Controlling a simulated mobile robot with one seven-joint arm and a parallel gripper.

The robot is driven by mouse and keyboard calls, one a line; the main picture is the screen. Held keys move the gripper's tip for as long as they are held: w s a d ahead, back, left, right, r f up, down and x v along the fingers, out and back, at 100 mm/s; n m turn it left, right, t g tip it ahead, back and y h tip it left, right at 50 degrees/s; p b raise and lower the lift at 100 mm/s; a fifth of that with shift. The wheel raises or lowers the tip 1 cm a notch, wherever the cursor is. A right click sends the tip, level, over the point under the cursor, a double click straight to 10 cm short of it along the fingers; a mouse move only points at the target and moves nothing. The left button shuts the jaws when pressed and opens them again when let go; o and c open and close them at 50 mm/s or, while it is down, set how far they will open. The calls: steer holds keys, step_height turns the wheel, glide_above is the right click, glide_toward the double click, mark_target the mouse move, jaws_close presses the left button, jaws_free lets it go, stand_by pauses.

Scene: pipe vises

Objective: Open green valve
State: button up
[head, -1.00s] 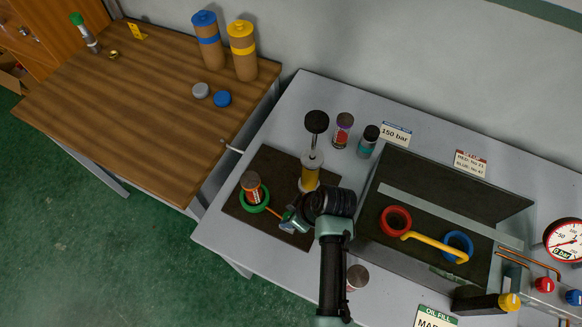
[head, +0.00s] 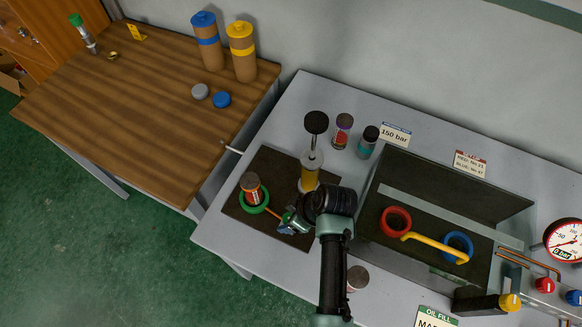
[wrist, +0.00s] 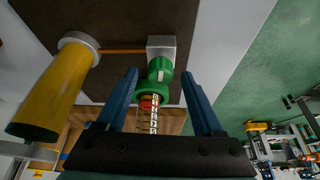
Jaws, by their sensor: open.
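In the head view my gripper (head: 287,220) is small and partly hidden by my wrist, just right of the green wheel.
A yellow-bodied cylinder (head: 309,176) stands on the dark plate (head: 275,165) close to my gripper, joined to the block by an orange pipe (wrist: 122,51). Right is a tray with a red ring (head: 396,220), a blue ring (head: 458,246) and a yellow handle (head: 430,243). The wooden table (head: 135,95) is left.

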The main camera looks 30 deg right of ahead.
steer(key=b+v, duration=0.1)
steer(key=v, duration=1.2)
steer(key=w+a+r+m+t+h, duration=0.2)
steer(key=w+a+r+t, duration=0.1)
steer(key=w+r, duration=0.5)
steer(key=w+a+r+m+t+h, duration=0.1)
steer(key=w+a+r+t, duration=0.25)
steer(key=w+r, duration=0.45)
steer(key=w+a+r+m+t, duration=0.1)
steer(key=a+r+m+t, duration=0.2)
steer(key=r, duration=0.6)
steer(key=w+a+r+t, duration=0.25)
steer(key=a+r, duration=0.25)
steer(key=r, duration=0.4)
steer(key=s+r+t+b, duration=0.1)
steer(key=s+r+t, duration=0.4)
steer(key=r, duration=0.7)
steer(key=s+r+t+b, duration=0.1)
steer(key=s+r+t, duration=0.5)
steer(key=s+r, duration=0.3)
step_height(320, 180, up, 4)
steer(key=shift+a+r+t+y, duration=0.1)
steer(key=shift+a+t+y, duration=0.2)
steer(key=shift+a, duration=0.2)
